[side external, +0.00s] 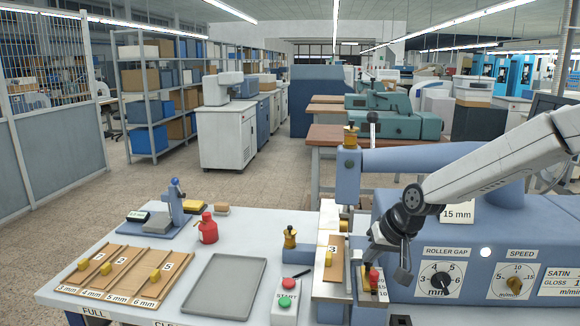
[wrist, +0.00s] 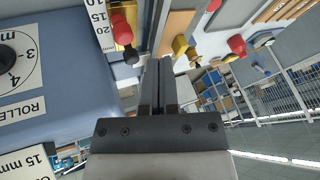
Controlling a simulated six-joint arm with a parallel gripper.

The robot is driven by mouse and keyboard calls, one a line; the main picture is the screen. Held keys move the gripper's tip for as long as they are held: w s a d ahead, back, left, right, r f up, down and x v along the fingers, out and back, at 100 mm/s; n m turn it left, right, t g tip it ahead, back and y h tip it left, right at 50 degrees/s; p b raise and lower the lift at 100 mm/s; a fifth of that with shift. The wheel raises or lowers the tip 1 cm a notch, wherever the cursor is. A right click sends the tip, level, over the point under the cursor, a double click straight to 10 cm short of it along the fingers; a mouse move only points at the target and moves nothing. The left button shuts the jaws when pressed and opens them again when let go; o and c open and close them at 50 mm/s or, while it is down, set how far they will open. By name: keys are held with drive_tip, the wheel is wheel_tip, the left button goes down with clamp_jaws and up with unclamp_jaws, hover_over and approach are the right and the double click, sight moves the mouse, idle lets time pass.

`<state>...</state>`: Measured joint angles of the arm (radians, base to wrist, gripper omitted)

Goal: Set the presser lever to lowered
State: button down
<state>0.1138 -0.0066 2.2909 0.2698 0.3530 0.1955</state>
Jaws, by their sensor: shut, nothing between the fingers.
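A lever with a black ball knob (side external: 373,117) stands upright at the top of the blue machine's head, beside a brass cap; I take it for the presser lever, though no label names it. My gripper (side external: 402,276) is shut and empty, pointing down well below that knob, close to the red block on the scale at the machine's front. In the wrist view the shut fingers (wrist: 158,68) lie side by side. A red and yellow piece (wrist: 122,30) with a black knob (wrist: 131,57) shows just left of the fingertips; contact cannot be told.
The blue machine (side external: 470,240) has roller gap (side external: 441,279) and speed (side external: 515,281) dials. On the white table are a grey tray (side external: 213,287), a wooden rack (side external: 120,272), a red bottle (side external: 208,230) and a start button box (side external: 286,301). The air above the tray is clear.

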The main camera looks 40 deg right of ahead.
drive_tip(key=w+d+r+m+t, duration=0.25)
drive_tip(key=w+r+m, duration=0.2)
drive_tip(key=r, duration=0.35)
drive_tip(key=w+d+r+m+t, duration=0.25)
drive_tip(key=w+d+r, duration=0.2)
drive_tip(key=r, duration=0.25)
wheel_tip(320, 180, up, 13)
drive_tip(key=m+t, duration=0.3)
drive_tip(key=m, duration=0.4)
hover_over(373, 134)
drive_tip(key=s+d, duration=0.3)
drive_tip(key=s+d+f+n+y, duration=0.1)
drive_tip(key=d+f+y, duration=0.3)
drive_tip(key=d, duration=0.4)
drive_tip(key=shift+s+d+f+t+y, duration=0.3)
drive_tip(key=shift+s+f+t, duration=0.1)
drive_tip(key=shift+s+f, duration=0.25)
drive_tip(key=shift+w+a+f, duration=0.1)
drive_tip(key=shift+w, duration=0.15)
drive_tip(key=x, duration=1)
drive_tip(key=shift+s+a+r, duration=0.45)
drive_tip(key=shift+s+a, duration=0.15)
drive_tip(key=shift+a, duration=0.15)
drive_tip(key=shift+s+a+r, duration=0.5)
drive_tip(key=shift+s+a, duration=0.1)
drive_tip(key=shift+a, duration=0.15)
